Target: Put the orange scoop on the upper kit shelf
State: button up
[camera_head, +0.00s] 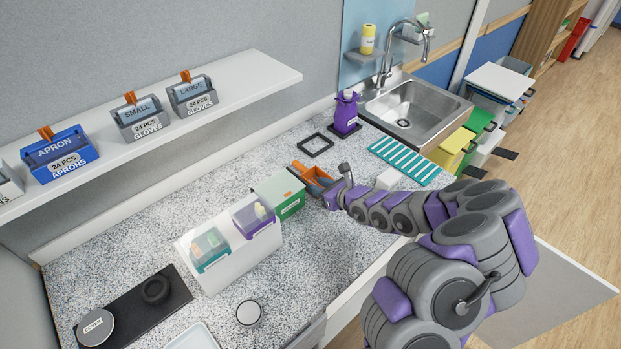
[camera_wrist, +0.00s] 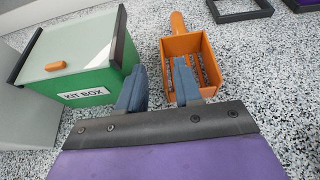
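The orange scoop (camera_head: 313,173) lies on the speckled counter just right of the green kit box (camera_head: 279,194). In the wrist view the scoop (camera_wrist: 180,44) has a slotted basket, its handle pointing away from me. My gripper (camera_head: 331,192) is low beside the scoop. In the wrist view my gripper (camera_wrist: 160,70) is open, with a gap between its fingers. The right finger overlaps the basket and the left finger is outside it, by the kit box; contact is unclear. The white wall shelf (camera_head: 245,78) is at the upper left, its right end bare.
The shelf holds a blue apron box (camera_head: 60,155) and grey glove boxes (camera_head: 142,118). A white bin stand (camera_head: 228,258) is left.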

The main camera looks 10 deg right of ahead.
aim_at(309, 176)
jog(key=x, duration=0.2)
jog(key=b+x, duration=0.1)
jog(key=x, duration=0.1)
jog(key=shift+w+f, duration=0.25)
jog(key=shift+f, duration=0.3)
jog(key=shift+w+a, duration=0.2)
grip_shut()
